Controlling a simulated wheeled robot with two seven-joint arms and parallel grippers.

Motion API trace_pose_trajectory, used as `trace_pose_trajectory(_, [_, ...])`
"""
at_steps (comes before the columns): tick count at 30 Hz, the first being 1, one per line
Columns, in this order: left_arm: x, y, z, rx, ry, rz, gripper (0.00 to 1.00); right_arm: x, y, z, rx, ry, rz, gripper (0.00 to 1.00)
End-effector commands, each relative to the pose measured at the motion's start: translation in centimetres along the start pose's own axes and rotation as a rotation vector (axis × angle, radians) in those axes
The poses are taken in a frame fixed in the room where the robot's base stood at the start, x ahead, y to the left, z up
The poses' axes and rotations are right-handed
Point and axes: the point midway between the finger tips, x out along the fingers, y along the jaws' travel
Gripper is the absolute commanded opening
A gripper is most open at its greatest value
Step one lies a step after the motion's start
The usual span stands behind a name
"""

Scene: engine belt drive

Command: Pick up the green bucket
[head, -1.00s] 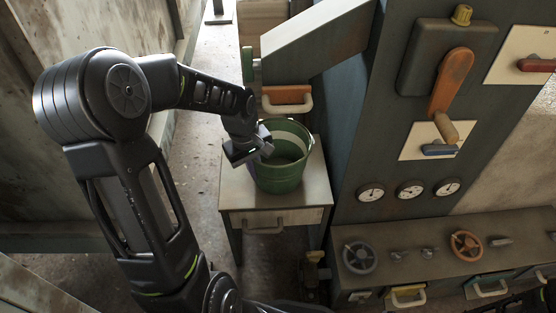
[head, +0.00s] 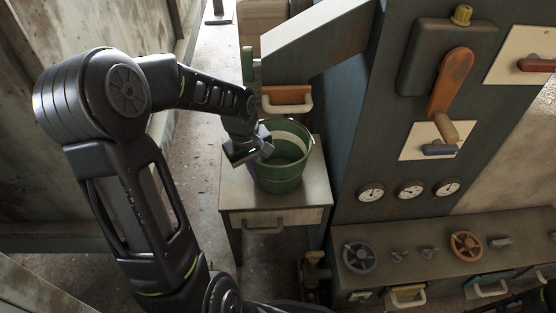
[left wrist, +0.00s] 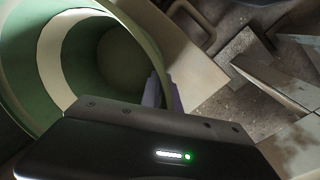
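The green bucket (head: 280,172) with a pale band inside stands upright on a small metal-topped table in the head view. It is empty as far as I can see. My left gripper (head: 262,152) is at the left side of its rim. In the left wrist view the bucket (left wrist: 60,75) fills the upper left, and purple finger pads (left wrist: 163,92) sit close together on either side of the rim wall. The gripper looks shut on the rim, with the fingertips partly hidden by the hand. My right gripper is not in view.
The small table (head: 240,192) has a drawer handle in front. A sloped grey cabinet panel (head: 318,40) and an orange drawer (head: 287,95) stand close behind. The control panel with gauges (head: 410,190) rises on the right, above a bench with valve wheels (head: 466,246).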

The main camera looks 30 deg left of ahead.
Motion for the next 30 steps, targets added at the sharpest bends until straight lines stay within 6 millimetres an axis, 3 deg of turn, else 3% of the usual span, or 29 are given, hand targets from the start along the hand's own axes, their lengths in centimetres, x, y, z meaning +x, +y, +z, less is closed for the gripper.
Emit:
trace_pose_trajectory(19, [-0.6, 0.0, -0.1, 0.0, 0.001, 0.001, 0.0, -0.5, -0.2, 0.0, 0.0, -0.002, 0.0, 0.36])
trace_pose_trajectory(23, [-1.5, -0.1, -0.2, 0.001, 0.002, 0.003, 0.0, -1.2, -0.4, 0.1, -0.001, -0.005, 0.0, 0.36])
trace_pose_trajectory(30, [-4.7, 0.3, -0.3, 0.0, 0.003, 0.003, 0.0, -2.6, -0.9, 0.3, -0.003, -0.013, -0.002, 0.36])
